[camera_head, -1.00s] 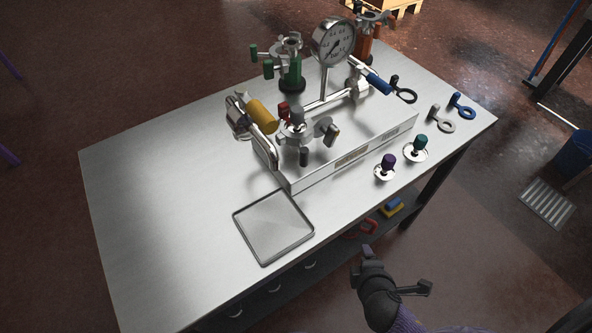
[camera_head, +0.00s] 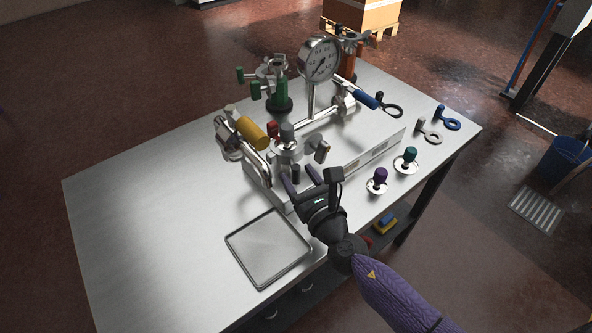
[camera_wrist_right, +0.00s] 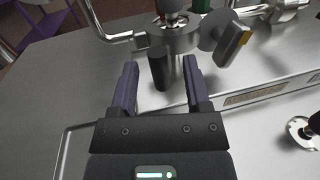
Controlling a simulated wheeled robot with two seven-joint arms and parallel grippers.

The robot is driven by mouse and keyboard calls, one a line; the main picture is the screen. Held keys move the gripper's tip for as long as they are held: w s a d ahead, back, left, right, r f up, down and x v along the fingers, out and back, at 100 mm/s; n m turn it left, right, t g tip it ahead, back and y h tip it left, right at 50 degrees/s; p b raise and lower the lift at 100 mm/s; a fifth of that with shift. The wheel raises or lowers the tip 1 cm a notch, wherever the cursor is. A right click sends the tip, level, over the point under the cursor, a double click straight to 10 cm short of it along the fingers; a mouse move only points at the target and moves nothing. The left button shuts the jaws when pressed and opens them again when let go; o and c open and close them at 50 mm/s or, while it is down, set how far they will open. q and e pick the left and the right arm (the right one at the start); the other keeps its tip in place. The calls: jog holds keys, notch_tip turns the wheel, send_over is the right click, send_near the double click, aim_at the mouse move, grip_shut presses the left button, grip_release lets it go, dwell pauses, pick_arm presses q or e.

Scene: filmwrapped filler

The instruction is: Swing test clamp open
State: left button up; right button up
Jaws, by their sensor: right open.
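The test clamp (camera_head: 289,152) is a round silver clamp with a grey top on the near end of the metal rig. A short dark cylindrical handle (camera_wrist_right: 158,68) hangs at its near side in the right wrist view. A metal wing (camera_wrist_right: 231,44) with a yellow-marked end sticks out to the right. My right gripper (camera_head: 300,178) is open, its dark purple fingers pointing at the clamp. In the wrist view the handle appears between the fingertips; I cannot tell whether they touch it. My left gripper is out of view.
A shallow metal tray (camera_head: 268,250) lies in front of the rig. A yellow handle (camera_head: 252,131), a gauge (camera_head: 320,59) and a green-handled clamp (camera_head: 279,90) stand behind. Purple (camera_head: 380,175) and teal (camera_head: 409,155) knobs sit at right. The table's left side is clear.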

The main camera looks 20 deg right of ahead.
jog(key=shift+w+a, duration=0.1)
jog(key=shift+w, duration=0.8)
grip_shut()
dwell(0.8)
